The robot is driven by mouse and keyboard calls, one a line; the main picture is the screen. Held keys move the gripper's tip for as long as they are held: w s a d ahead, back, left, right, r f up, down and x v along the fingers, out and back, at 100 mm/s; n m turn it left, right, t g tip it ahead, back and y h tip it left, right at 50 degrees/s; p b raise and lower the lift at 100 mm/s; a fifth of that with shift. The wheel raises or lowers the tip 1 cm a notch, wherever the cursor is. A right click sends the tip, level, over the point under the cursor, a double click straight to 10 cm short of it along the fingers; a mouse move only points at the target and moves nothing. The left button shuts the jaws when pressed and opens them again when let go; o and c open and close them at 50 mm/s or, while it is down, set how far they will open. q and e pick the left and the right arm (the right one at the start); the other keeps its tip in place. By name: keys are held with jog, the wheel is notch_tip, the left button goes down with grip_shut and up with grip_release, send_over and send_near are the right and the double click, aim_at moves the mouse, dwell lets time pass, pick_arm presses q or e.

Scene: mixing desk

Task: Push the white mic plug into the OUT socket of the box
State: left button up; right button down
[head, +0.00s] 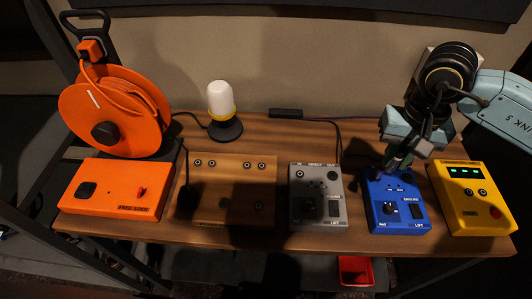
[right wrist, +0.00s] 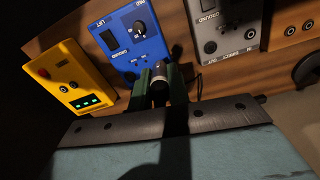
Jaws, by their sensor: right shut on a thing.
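My right gripper (head: 396,160) is over the back edge of the blue box (head: 387,220), pointing down toward it. In the right wrist view its two dark green fingers (right wrist: 160,86) are shut on a short cylindrical plug (right wrist: 158,91), which looks dark grey with a paler end in this shade. The plug points at the back side of the blue box (right wrist: 140,42). The blue box has a knob, a black switch and small lettering. The gripper's shadow covers its back part, so I cannot tell whether the plug touches a socket. My left gripper is not in view.
A grey box (head: 317,217) with IN, DIRECT and OUT lettering stands left of the blue box. A yellow box (head: 466,205) is close on the right. A wooden panel box (head: 235,172), lamp (head: 222,103), orange box (head: 112,184) and cable reel (head: 135,120) fill the left side.

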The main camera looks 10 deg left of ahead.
jog(key=a+f+m, duration=0.1)
jog(key=a+m, duration=0.4)
jog(key=a+f+m, duration=0.1)
jog(key=a+m, duration=0.5)
jog(key=a+f+m+p, duration=0.1)
jog(key=a+f+m, duration=0.1)
jog(key=a+m, duration=0.3)
jog(key=shift+a+f+m, duration=0.1)
jog(key=shift+a+m, duration=0.2)
jog(key=shift+a, duration=0.25)
jog(key=s+a+r+m+p, duration=0.15)
jog(key=s+a+m, duration=0.25)
jog(key=a+m, duration=0.5)
jog(key=s+a+r+m+p, duration=0.1)
jog(key=s+a+m+p, duration=0.15)
jog(key=a+m, duration=0.65)
jog(key=w+d+r+p, duration=0.15)
jog(key=w+d, duration=0.25)
jog(key=d, duration=1.1)
jog(key=w+d+r+p, duration=0.15)
jog(key=w+d, duration=0.25)
jog(key=d, duration=1)
jog(key=w+d+p, duration=0.2)
jog(key=w+d, duration=0.2)
jog(key=d, duration=1.1)
notch_tip(320, 180, down, 7)
jog(key=b, duration=0.6)
jog(key=shift+s+d, duration=0.1)
jog(key=shift+f+b, duration=0.5)
jog(key=shift+f, duration=0.25)
